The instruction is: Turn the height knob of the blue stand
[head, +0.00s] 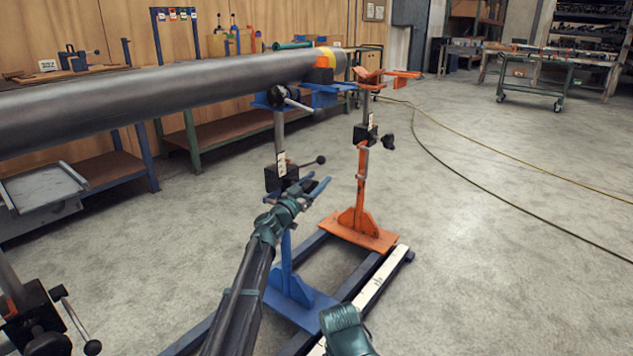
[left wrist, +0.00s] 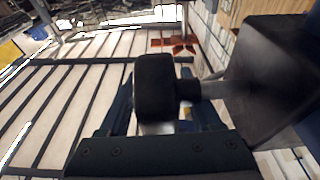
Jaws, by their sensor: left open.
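The blue stand has a grey post (head: 280,135) with a black clamp block (head: 281,177) and a blue foot (head: 298,292). Its black height knob (head: 320,160) sticks out to the right of the block on a short shaft. In the left wrist view the knob (left wrist: 155,88) and its shaft show large, with the dark block (left wrist: 268,75) at right. My left gripper (head: 321,180) is open at the knob, its fingers just below it in the head view. In the wrist view the knob overlaps the gap between the fingers; contact cannot be told. My right gripper's fingers do not show.
A long grey pipe (head: 160,92) with a yellow band lies across the stands. An orange stand (head: 360,205) stands behind right, on the same rail base (head: 380,275). Another black clamp with a lever (head: 38,320) is at lower left.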

